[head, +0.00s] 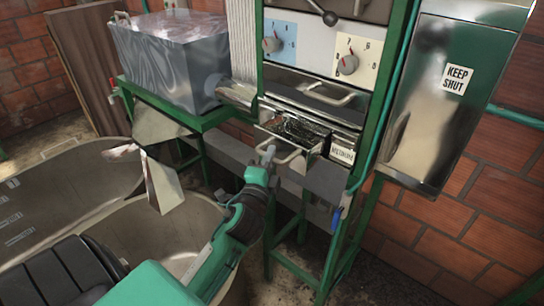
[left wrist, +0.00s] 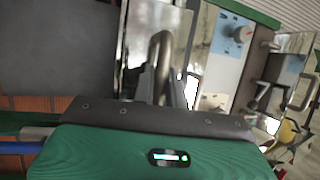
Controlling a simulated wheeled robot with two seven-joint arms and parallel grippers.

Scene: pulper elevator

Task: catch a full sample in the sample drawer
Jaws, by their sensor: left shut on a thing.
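The sample drawer (head: 305,130) is a small metal drawer in the green-framed machine, below the dials. It stands partly pulled out, and its open top shows a dark, glinting inside; I cannot tell how full it is. My left gripper (head: 268,156) is at the drawer's front, shut on its looped metal handle (head: 289,157). In the left wrist view the handle's bent bar (left wrist: 161,62) stands between the fingers. My right gripper is not in view.
A panel with two dials (head: 348,64) is above the drawer. A "KEEP SHUT" metal box (head: 420,130) hangs at right. A grey metal tank (head: 180,62) stands on a green stand at left. Large tubs (head: 130,226) fill the lower left, with a bent metal chute (head: 163,184) over them.

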